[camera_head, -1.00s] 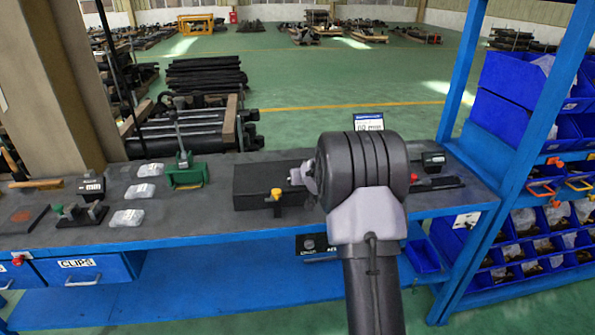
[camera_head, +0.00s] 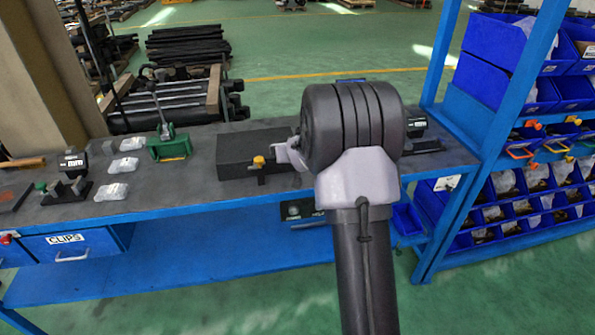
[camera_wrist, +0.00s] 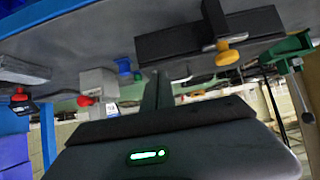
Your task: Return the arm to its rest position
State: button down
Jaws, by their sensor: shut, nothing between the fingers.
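My arm (camera_head: 352,130) rises in front of the workbench in the head view, its thick dark joint covering part of the bench top. My gripper's fingertips (camera_wrist: 160,80) show in the wrist view as a narrow dark piece, shut and empty, above the broad dark gripper body with a green light. In the head view the fingers are hidden behind my arm. The fingers look clear of the black block (camera_wrist: 190,36) with its yellow knob (camera_wrist: 228,54), which lie beyond them in the wrist view.
The workbench (camera_head: 210,195) carries a green clamp (camera_head: 168,145), several clear packets (camera_head: 122,165) and a small vise (camera_head: 66,190). A blue shelf with bins (camera_head: 508,90) stands at right. Bench top between packets and black block is partly clear. Green floor lies in front.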

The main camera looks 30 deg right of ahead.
jog(key=s+a+f, duration=0.2)
jog(key=s+f, duration=0.1)
jog(key=s, duration=0.1)
jog(key=s+a+r+g+y, duration=0.2)
jog(key=s+a+r, duration=1.05)
jog(key=a, duration=0.45)
jog(key=s+a+r+g+y, duration=0.1)
jog(key=s+a+y, duration=0.1)
jog(key=s+a, duration=0.5)
jog(key=s+a+r+g+y, duration=0.1)
jog(key=s+a, duration=0.5)
jog(key=s, duration=0.8)
jog(key=shift+a+y, duration=0.4)
jog(key=shift+y, duration=0.2)
jog(key=shift+s+r, duration=0.1)
